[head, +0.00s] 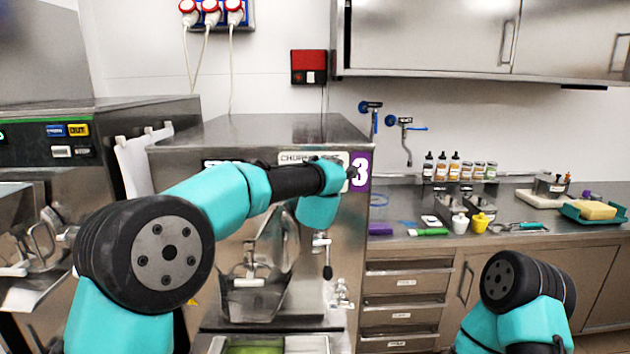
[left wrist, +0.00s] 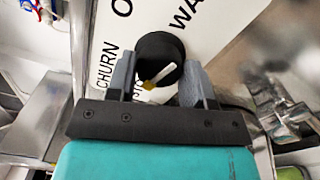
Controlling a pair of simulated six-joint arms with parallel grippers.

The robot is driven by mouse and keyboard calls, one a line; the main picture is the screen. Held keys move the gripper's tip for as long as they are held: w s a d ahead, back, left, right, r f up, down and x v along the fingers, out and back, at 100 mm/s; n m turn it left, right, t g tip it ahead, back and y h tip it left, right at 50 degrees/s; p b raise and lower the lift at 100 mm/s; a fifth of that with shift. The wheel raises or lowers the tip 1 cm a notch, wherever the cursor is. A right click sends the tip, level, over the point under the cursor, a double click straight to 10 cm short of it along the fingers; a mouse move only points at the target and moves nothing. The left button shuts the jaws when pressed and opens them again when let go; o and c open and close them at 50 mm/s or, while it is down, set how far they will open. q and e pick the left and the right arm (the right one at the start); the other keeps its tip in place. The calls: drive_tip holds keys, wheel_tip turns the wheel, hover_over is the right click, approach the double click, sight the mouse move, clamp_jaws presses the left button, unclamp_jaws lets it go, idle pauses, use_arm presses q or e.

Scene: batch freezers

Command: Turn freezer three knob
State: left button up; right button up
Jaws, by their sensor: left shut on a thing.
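Freezer three (head: 260,128) is the steel machine with a purple "3" label (head: 360,172) at its front right. Its black round knob (left wrist: 158,52) sits on a white dial plate in the left wrist view. Parts of words show around it, "CHURN" at left and "WA" at upper right. A pale pointer with a yellowish end (left wrist: 149,85) lies across the knob's lower side, slanting to the lower left. My left gripper (left wrist: 159,70) is shut on the knob, one grey finger on each side. In the head view my left arm hides the knob. My right gripper is out of view.
A tap handle (head: 327,270) and a clear-fronted chute stand below my left arm. Another freezer (head: 100,112) is at the left. The counter (head: 400,236) at the right holds bottles, small cups and a green tray (head: 570,212).

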use_arm(q)
drive_tip(key=shift+n, duration=1.3)
drive_tip(key=o, duration=0.9)
drive_tip(key=s, duration=1.7)
drive_tip(key=shift+s+d, duration=0.2)
